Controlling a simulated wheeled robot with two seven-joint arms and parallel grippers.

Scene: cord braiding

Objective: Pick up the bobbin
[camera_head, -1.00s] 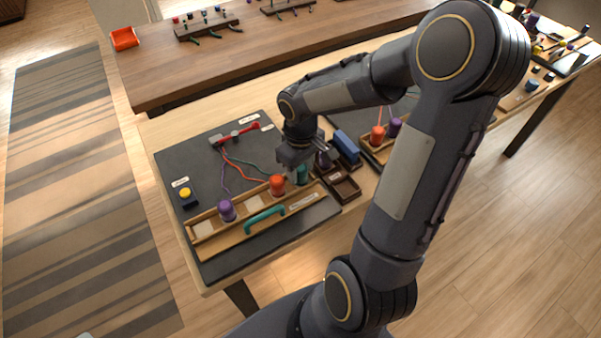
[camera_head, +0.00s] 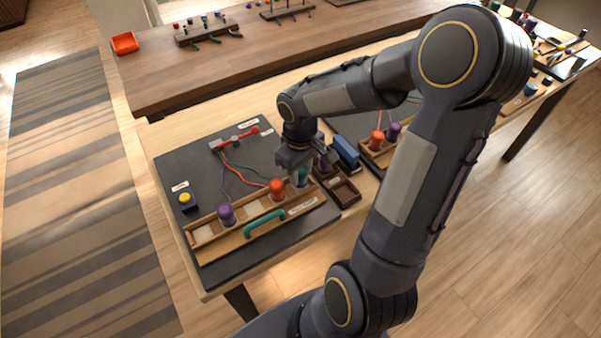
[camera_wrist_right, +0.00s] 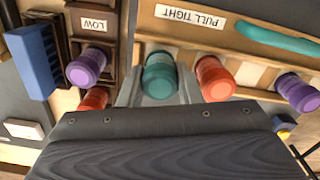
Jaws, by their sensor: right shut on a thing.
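A teal bobbin (camera_head: 300,177) stands at the right end of the wooden rack (camera_head: 236,238) on the dark board. My right gripper (camera_head: 301,167) is over it; in the right wrist view the teal bobbin (camera_wrist_right: 158,76) sits between the two fingers, which are shut on it. In the head view the gripper partly hides its top. An orange bobbin (camera_head: 277,189) and a purple bobbin (camera_head: 226,214) stand in the same rack, with cords running to a red-tipped clamp (camera_head: 235,138). I cannot tell if the teal bobbin is clear of the rack. My left gripper is out of view.
A small dark tray (camera_head: 345,191) and a blue block (camera_head: 346,151) lie right of the rack. A second rack with orange (camera_head: 376,140) and purple bobbins is further right. A teal handle (camera_head: 264,222) is on the rack's front, a yellow button (camera_head: 185,197) at left.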

